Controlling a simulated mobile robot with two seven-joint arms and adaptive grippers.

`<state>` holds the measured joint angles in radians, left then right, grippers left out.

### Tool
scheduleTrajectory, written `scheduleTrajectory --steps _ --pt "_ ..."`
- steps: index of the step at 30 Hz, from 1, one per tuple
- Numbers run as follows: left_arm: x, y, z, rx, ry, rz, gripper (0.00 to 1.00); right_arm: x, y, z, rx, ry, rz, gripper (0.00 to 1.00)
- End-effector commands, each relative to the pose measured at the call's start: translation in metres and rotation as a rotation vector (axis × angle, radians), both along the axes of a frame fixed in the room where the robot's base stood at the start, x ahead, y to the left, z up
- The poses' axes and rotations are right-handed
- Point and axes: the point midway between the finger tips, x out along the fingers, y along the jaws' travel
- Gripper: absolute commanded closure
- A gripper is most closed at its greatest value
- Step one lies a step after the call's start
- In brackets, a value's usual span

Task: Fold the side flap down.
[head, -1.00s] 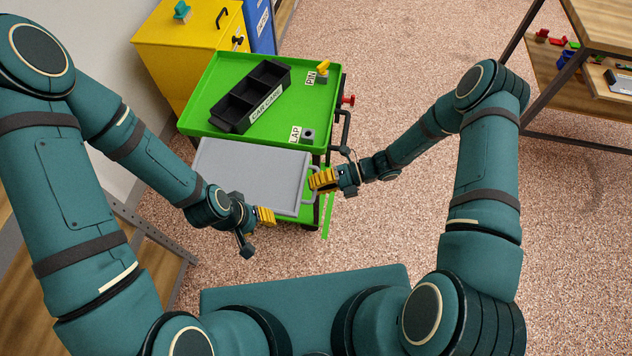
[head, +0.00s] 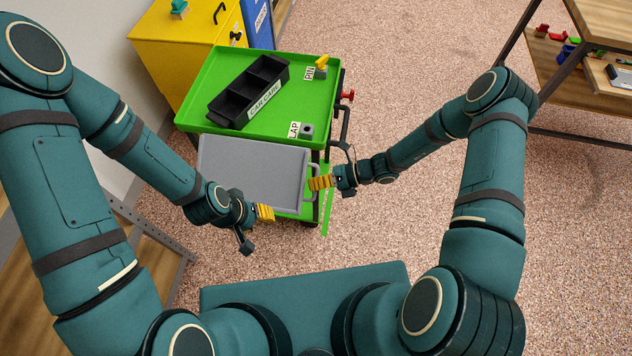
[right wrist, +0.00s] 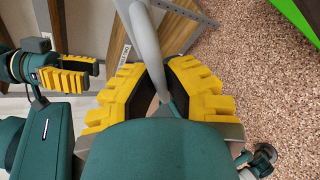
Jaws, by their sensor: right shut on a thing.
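The side flap is a flat grey panel (head: 252,172) with a bar handle (head: 315,180) at its right edge. It stands out from the near side of the green cart (head: 190,122), below the rim; its exact tilt is hard to tell. My right gripper (head: 321,183) is at the handle. In the right wrist view its fingers (right wrist: 160,95) are shut on the grey handle bar (right wrist: 148,50).
A black divided caddy (head: 248,92), a yellow pin piece (head: 322,62) and a small grey block (head: 306,131) are on the cart top. A yellow cabinet (head: 170,55) stands behind. A wooden shelf (head: 595,145) is at far right. Speckled floor lies open on the right.

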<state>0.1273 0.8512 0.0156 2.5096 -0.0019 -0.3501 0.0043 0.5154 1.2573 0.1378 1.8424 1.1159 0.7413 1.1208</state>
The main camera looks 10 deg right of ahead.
Motion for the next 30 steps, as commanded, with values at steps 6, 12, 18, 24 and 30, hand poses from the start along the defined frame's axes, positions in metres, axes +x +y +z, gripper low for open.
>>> scheduleTrajectory --steps 6,12,18,24,30 --pt "0.000 0.000 0.000 0.000 0.000 0.000 0.61 -0.001 0.001 0.000 0.001 0.002 0.001 1.00" --pt "0.000 0.000 0.000 0.000 0.000 0.000 0.61 -0.001 0.001 0.000 0.001 0.002 0.001 0.59" --pt "0.000 0.000 0.000 0.000 0.000 0.000 0.61 0.000 0.000 0.000 0.000 0.001 0.001 0.59" --pt "0.000 0.000 0.000 0.000 0.000 0.000 0.61 0.000 -0.008 0.003 -0.001 0.000 0.000 0.59" --pt "0.000 0.000 0.000 0.000 0.000 0.000 0.61 -0.003 -0.040 0.015 -0.002 -0.002 -0.002 0.59"
